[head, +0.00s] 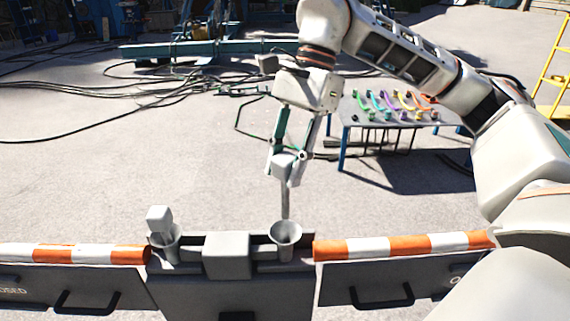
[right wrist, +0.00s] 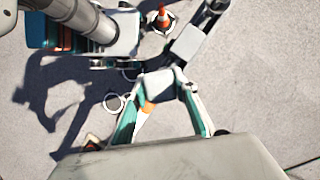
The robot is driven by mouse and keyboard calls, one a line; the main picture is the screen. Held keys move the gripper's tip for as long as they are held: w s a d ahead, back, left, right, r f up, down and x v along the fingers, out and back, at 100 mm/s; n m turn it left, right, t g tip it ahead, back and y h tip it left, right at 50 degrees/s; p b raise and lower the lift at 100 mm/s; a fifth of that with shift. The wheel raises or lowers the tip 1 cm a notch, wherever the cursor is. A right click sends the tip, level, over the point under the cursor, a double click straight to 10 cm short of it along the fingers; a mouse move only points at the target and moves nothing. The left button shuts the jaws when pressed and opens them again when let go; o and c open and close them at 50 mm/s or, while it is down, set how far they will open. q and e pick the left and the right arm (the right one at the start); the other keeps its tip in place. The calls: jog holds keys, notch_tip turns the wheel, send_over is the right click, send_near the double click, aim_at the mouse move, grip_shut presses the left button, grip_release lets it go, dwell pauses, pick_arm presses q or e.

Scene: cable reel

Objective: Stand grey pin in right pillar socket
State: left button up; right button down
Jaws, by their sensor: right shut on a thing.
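My right gripper (head: 284,170) is shut on the block head of the grey pin (head: 286,203). The pin hangs nearly upright, its thin shaft pointing down. In the head view its lower end meets the far rim of the right pillar socket (head: 285,240), a grey funnel; I cannot tell whether it is above or behind it. In the right wrist view the pin's grey head (right wrist: 160,86) shows between the fingertips (right wrist: 161,90); its shaft is not clear there. My left gripper is not in view.
A second grey block-headed pin (head: 159,218) stands in the left funnel socket (head: 165,243). A grey block (head: 226,254) sits between the sockets. Orange-and-white barriers (head: 400,246) flank the pillar. A table (head: 352,117) with coloured items stands behind; cables (head: 150,95) lie on the ground.

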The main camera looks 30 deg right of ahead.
aim_at(286, 217)
jog(key=shift+f+b, duration=1.1)
jog(key=shift+f, duration=0.7)
jog(key=shift+f+b, duration=0.55)
jog(key=shift+f, duration=0.35)
jog(key=shift+f+b, duration=0.7)
jog(key=shift+f, duration=1.1)
jog(key=c, duration=1.5)
grip_release()
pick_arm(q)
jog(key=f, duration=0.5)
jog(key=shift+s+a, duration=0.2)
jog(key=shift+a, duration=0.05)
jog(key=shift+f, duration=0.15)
